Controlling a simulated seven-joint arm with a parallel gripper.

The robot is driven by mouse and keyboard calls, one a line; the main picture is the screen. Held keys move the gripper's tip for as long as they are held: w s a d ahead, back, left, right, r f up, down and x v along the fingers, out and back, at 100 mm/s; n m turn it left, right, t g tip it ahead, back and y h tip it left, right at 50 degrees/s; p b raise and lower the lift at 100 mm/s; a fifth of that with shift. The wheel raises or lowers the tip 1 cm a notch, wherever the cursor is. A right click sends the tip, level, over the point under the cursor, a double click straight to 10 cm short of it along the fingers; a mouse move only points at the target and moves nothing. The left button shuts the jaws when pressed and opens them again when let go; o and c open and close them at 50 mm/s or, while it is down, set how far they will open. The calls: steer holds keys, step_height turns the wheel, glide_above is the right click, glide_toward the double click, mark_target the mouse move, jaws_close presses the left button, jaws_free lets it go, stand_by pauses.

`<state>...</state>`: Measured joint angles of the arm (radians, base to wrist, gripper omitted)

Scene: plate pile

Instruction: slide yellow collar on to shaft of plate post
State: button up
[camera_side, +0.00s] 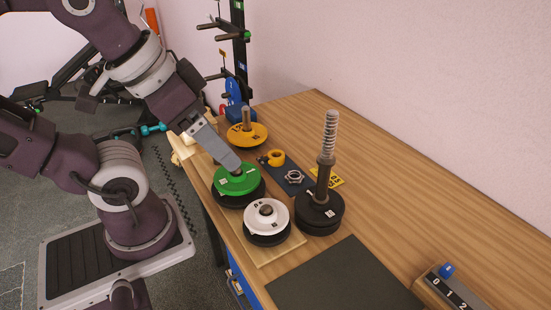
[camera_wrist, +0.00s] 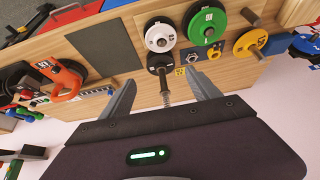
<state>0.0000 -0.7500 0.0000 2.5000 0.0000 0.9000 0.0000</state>
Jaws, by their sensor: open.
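The yellow collar (camera_side: 276,157) lies on a dark mat behind the green plate in the side view. It shows small in the wrist view (camera_wrist: 214,53). The plate post (camera_side: 327,160) stands upright to the right, with a coil spring around its upper shaft and black plates at its base. It also shows between my fingers in the wrist view (camera_wrist: 163,80), farther off. My gripper (camera_side: 238,170) is open and empty, over the green plate (camera_side: 228,187) and left of the collar. I cannot tell its height above that plate.
A white plate (camera_side: 254,220) on black plates stands in front of the green pile. A hex nut (camera_side: 294,177) lies right of the collar, near a yellow card (camera_side: 336,181). An orange-yellow plate (camera_side: 258,133) with a peg stands behind. The dark pad (camera_side: 345,280) in front is bare.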

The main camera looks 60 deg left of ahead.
steer(key=shift+w, duration=0.1)
steer(key=n+g, duration=0.6)
steer(key=n, duration=0.3)
glide_above(276, 152)
steer(key=s+d, duration=0.1)
step_height(276, 152, down, 20)
steer(key=f, duration=0.7)
steer(key=shift+w+d, duration=0.1)
steer(key=shift+d, duration=0.15)
steer(key=c, duration=1.5)
step_height(276, 152, up, 10)
